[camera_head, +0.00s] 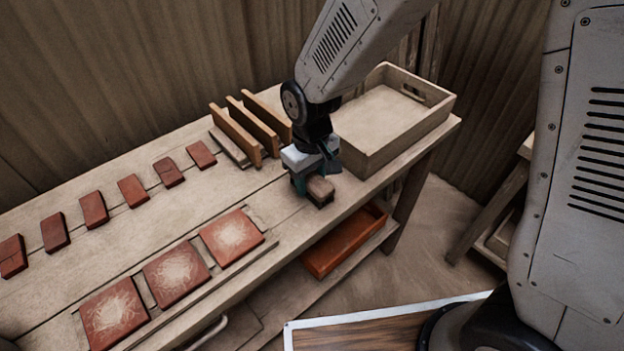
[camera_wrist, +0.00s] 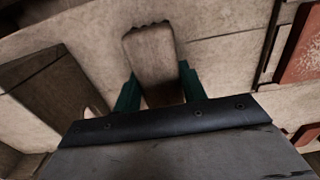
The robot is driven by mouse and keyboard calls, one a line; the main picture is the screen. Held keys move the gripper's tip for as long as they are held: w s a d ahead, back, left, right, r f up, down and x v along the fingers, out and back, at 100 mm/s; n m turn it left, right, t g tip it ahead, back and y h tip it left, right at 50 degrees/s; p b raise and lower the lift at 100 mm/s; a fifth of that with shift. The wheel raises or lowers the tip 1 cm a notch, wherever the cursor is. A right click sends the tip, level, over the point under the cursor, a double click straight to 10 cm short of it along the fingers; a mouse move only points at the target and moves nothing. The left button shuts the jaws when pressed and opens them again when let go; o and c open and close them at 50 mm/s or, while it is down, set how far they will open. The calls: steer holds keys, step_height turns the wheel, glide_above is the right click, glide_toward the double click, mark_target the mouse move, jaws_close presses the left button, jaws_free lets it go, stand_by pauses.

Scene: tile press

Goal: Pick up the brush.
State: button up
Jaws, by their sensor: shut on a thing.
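The brush (camera_head: 320,188) is a small brown wooden block-like piece near the front edge of the bench, left of the wooden tray. In the wrist view the brush (camera_wrist: 152,55) shows as a brown body with a bumpy dark far end. My gripper (camera_head: 308,182) is around it, with its green fingers on either side. In the wrist view my gripper (camera_wrist: 156,88) is shut on the brush. The underside of the brush is hidden, so I cannot tell whether it still touches the bench.
A wooden tray (camera_head: 436,108) stands right of my gripper. Upright wooden slats (camera_head: 236,134) stand behind left. Several small red tiles (camera_head: 94,210) lie in a row, and three larger dusty tiles (camera_head: 232,237) lie along the front. An orange bin (camera_head: 345,243) is on the lower shelf.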

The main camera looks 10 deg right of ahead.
mark_target(310, 179)
steer(key=shift+r, duration=0.75)
steer(key=shift+s+a+r, duration=0.1)
steer(key=shift+s+r, duration=0.05)
steer(key=shift+r, duration=0.35)
steer(key=shift+s+a+r, duration=0.1)
steer(key=shift+r, duration=0.4)
steer(key=s+a, duration=0.2)
steer(key=s, duration=0.2)
steer(key=s+a+r, duration=0.1)
steer(key=s+a, duration=0.2)
steer(key=s, duration=0.2)
steer(key=s+a, duration=0.2)
steer(key=s, duration=0.2)
steer(key=shift+s+a+r, duration=0.15)
steer(key=shift+s+a, duration=0.05)
steer(key=shift+a, duration=0.1)
